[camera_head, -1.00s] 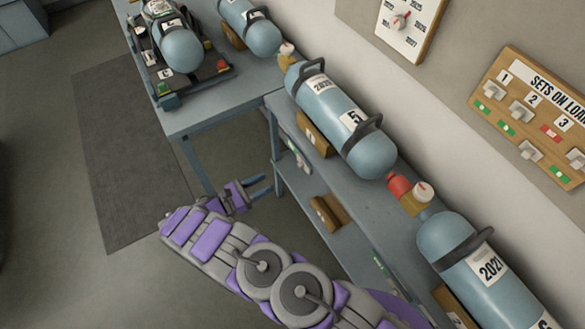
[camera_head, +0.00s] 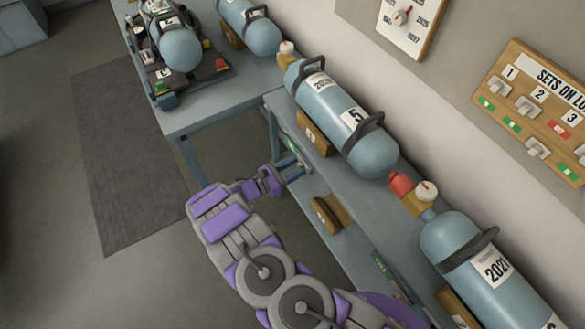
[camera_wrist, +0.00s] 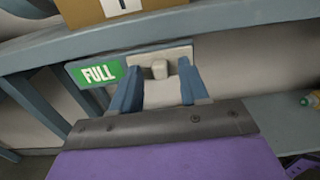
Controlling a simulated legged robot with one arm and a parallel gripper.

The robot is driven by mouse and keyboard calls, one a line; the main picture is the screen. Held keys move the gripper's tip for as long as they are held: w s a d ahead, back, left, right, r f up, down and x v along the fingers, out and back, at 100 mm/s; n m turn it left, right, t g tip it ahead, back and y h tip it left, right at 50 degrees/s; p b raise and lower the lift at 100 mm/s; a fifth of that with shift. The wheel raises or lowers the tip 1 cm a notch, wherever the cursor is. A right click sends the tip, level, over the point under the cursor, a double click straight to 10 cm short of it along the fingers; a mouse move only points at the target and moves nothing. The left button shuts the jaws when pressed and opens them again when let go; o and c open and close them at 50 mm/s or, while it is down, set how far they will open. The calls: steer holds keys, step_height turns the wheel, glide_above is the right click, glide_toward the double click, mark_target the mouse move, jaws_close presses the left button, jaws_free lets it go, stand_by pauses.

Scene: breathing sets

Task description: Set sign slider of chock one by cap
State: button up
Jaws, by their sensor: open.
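The sign slider (camera_wrist: 159,69) is a pale plate with a raised cap, set on the shelf edge. A green FULL sign (camera_wrist: 97,73) shows left of it. Chock one (camera_head: 314,133) is a wooden block under the cylinder marked 5 (camera_head: 343,118); its lower part with a white label shows at the top of the wrist view (camera_wrist: 90,14). My gripper (camera_wrist: 160,78) is open, its blue fingers on either side of the cap. I cannot tell whether they touch it. In the head view, my gripper (camera_head: 291,167) is at the shelf's front edge and largely hides the slider.
A second wooden chock (camera_head: 331,214) sits on the lower shelf. A cylinder marked 2021 (camera_head: 485,265) lies to the right. The table (camera_head: 195,115) at the back left holds more cylinders. A board with switches (camera_head: 530,110) hangs on the wall.

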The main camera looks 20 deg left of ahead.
steer(key=shift+c, duration=0.3)
jaws_close()
stand_by(0.3)
